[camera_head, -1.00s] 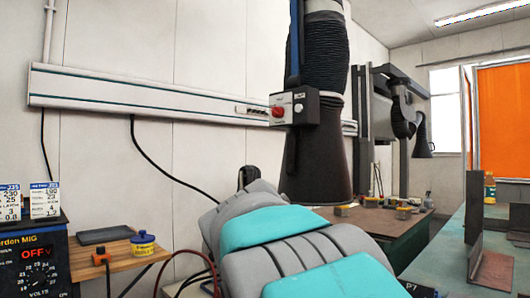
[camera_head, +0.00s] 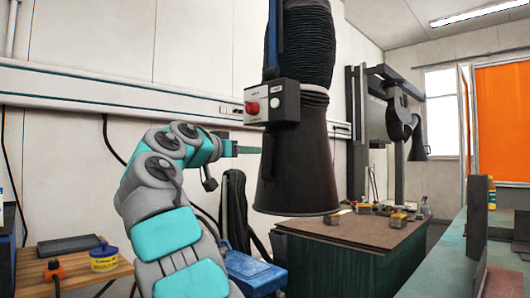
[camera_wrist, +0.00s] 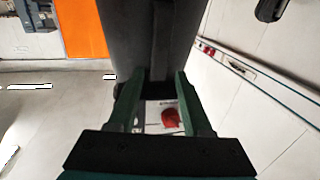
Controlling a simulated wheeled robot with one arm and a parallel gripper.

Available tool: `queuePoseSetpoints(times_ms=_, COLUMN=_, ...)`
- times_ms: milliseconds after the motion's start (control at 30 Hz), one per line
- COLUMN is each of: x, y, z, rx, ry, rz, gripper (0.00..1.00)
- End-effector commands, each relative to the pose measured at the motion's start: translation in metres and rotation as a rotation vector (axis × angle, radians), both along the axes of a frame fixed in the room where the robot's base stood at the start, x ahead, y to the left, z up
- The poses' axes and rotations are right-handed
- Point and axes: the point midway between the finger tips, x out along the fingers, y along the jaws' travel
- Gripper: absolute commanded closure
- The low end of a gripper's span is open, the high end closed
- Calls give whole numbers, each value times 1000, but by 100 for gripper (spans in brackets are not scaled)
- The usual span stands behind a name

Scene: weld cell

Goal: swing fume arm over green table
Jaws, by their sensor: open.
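The fume arm shows in the head view as a black ribbed hose ending in a dark conical hood (camera_head: 305,165). A grey box with a red knob (camera_head: 270,102) sits on its left side, with a narrow dark bar (camera_head: 268,150) below it. My gripper (camera_head: 258,150) reaches from the left to this bar. In the wrist view my open fingers (camera_wrist: 160,82) lie either side of the bar (camera_wrist: 161,35), with the hood behind; contact cannot be told. The red knob shows between the fingers. A green-topped table (camera_head: 447,262) stands at the right.
A dark-green-sided table (camera_head: 345,262) with a brown top and small items stands below and right of the hood. A wall rail (camera_head: 100,87) runs behind my arm. A wooden shelf (camera_head: 75,270) is at lower left. An orange curtain (camera_head: 502,120) hangs at right.

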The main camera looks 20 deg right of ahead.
Motion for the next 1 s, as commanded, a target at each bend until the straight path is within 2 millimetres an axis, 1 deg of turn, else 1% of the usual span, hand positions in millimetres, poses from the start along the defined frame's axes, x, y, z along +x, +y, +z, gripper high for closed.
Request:
queuePoseSetpoints(times_ms=133, x=3, y=-5, z=2, rx=0, ry=-12, rz=-1, gripper=50)
queuePoseSetpoints(times_ms=267, x=10, y=-16, z=3, rx=1, ry=-9, rz=-1, gripper=50)
queuePoseSetpoints(times_ms=600, x=35, y=-59, z=4, rx=1, ry=-9, rz=-2, gripper=50)
queuePoseSetpoints(times_ms=733, x=40, y=-65, z=3, rx=-2, ry=-9, rz=0, gripper=50)
queuePoseSetpoints(times_ms=933, x=40, y=-66, z=2, rx=-2, ry=-9, rz=0, gripper=50)
queuePoseSetpoints(times_ms=967, x=40, y=-66, z=2, rx=-2, ry=-9, rz=0, gripper=52)
queuePoseSetpoints(times_ms=1000, x=40, y=-66, z=2, rx=-2, ry=-9, rz=0, gripper=56)
